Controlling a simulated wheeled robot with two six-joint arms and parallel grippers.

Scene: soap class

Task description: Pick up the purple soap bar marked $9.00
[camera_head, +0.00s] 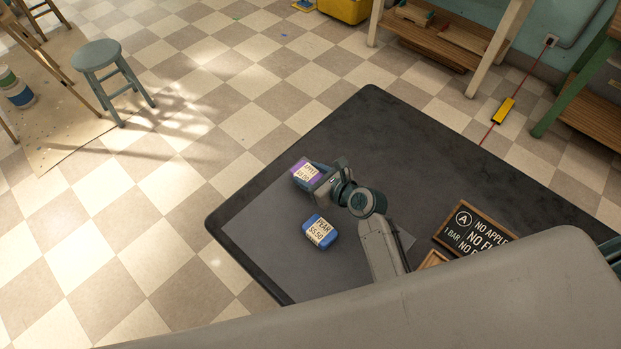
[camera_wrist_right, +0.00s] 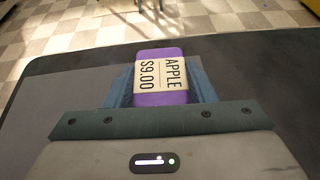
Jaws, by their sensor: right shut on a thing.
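The purple soap bar (camera_head: 305,172) has a cream label; in the right wrist view the soap bar (camera_wrist_right: 160,97) reads APPLE $9.00. My right gripper (camera_head: 312,173) is shut on it, with one blue-grey finger along each side in the right wrist view (camera_wrist_right: 160,85). I cannot tell whether the bar touches the table or is slightly above it. A blue soap bar (camera_head: 320,231) labelled PEAR $5.50 lies on the grey mat (camera_head: 262,222), apart from my right gripper. My left gripper is not in view.
The dark table (camera_head: 374,108) has a wooden-framed sign (camera_head: 474,229) at its right, partly hidden, with readable words including NO APPLE and 1 BAR. A small wooden edge (camera_head: 433,260) shows beside it. The table's far part is bare. A stool (camera_head: 100,62) stands on the floor, well away.

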